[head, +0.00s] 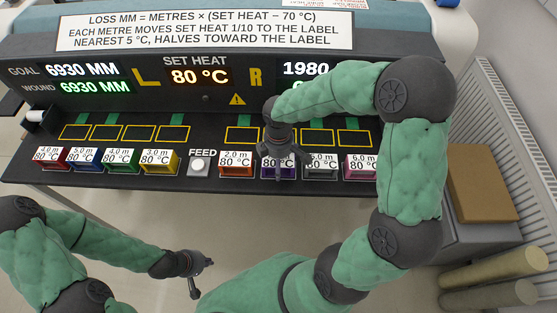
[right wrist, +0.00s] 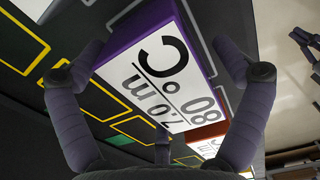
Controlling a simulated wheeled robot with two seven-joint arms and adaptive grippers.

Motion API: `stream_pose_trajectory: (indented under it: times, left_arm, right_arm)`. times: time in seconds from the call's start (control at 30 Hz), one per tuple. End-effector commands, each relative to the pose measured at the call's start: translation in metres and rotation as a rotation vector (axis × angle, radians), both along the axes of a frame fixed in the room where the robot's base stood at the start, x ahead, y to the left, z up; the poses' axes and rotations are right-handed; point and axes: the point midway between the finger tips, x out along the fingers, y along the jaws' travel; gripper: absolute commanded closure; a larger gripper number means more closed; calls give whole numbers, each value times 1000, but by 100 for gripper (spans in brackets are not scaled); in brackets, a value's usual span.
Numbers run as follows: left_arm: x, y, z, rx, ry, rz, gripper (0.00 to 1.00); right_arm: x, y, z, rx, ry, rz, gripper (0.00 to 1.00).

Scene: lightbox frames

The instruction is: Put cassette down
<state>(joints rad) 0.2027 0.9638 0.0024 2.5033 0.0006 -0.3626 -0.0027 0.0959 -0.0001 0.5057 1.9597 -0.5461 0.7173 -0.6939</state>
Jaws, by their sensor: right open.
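The purple cassette (head: 278,172) stands in the front row of the dark console, mostly hidden behind my right gripper (head: 283,155) in the head view. In the right wrist view the purple cassette (right wrist: 150,75) has a white label reading 7.0 m, 80 °C. My right gripper (right wrist: 160,50) is open, with one finger on each side of this cassette; I cannot tell whether either finger touches it. My left gripper (head: 200,272) is low at the front, away from the console, and its fingers are too small to judge.
The orange cassette (head: 236,171) and grey cassette (head: 320,172) flank the purple one; a pink cassette (head: 360,172) is further right. Several more cassettes stand left of the FEED button (head: 199,167). Yellow-outlined slots (head: 172,133) lie behind. The display reads SET HEAT 80 °C.

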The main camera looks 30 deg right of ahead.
Motion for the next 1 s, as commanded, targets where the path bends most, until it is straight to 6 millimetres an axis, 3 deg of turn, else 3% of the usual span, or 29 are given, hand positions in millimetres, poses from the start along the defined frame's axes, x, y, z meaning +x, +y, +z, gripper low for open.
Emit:
stream_pose_trajectory:
  times: [0.6,1.0]
  left_arm:
    - [0,0,38,0,0,0,100]
    - [0,0,40,0,0,0,100]
  right_arm:
    - [1,0,107,0,-4,-1,1]
    - [0,0,120,0,0,1,1]
